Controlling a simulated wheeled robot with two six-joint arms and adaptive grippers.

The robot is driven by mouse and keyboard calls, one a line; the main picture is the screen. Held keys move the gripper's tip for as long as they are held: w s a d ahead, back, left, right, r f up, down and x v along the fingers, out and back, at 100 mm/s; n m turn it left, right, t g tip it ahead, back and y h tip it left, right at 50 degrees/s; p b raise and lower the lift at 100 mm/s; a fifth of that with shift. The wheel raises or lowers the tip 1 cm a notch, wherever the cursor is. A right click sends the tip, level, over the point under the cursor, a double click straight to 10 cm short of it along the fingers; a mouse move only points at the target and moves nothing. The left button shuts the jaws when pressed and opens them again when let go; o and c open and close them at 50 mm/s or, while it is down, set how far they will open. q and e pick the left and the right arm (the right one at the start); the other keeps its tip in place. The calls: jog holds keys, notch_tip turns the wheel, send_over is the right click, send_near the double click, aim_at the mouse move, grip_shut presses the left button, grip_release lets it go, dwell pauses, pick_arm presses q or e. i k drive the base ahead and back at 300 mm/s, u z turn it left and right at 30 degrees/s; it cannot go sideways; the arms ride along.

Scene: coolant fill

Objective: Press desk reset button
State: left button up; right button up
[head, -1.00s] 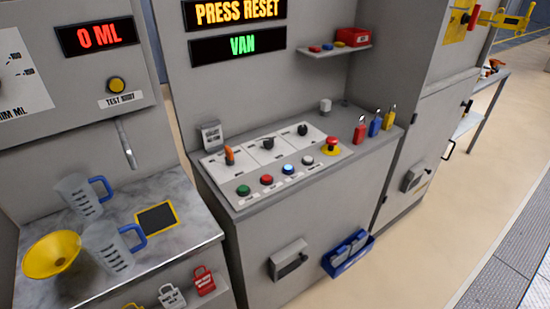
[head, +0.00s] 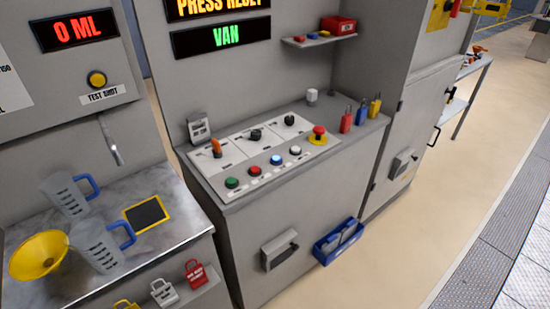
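The desk (head: 262,208) stands in the middle of the head view, with a sloped panel of controls on top. Its front row holds a green button (head: 232,183), a red button (head: 254,171), a lit blue button (head: 276,160) and a white button (head: 295,151). The labels under them are too small to read. The display above the desk (head: 217,8) reads "PRESS RESET", partly cut off, and the one below (head: 221,37) reads "VAN" in green. Neither gripper is in view.
At left, a counter (head: 175,215) holds two clear jugs with blue handles (head: 70,195) (head: 95,246) and a yellow funnel (head: 38,257). Padlocks (head: 360,113) stand at the desk's right end. A blue bin (head: 338,243) hangs on its front. Open floor lies to the right.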

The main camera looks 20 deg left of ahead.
aim_at(276, 159)
jog(key=z, duration=0.55)
jog(key=k, duration=1.3)
jog(key=z, duration=0.6)
jog(key=i, duration=2.55)
jog(key=u, duration=1.3)
jog(key=i, duration=1.1)
jog(key=u, duration=1.45)
jog(key=i, duration=0.25)
jog(key=u, duration=0.15)
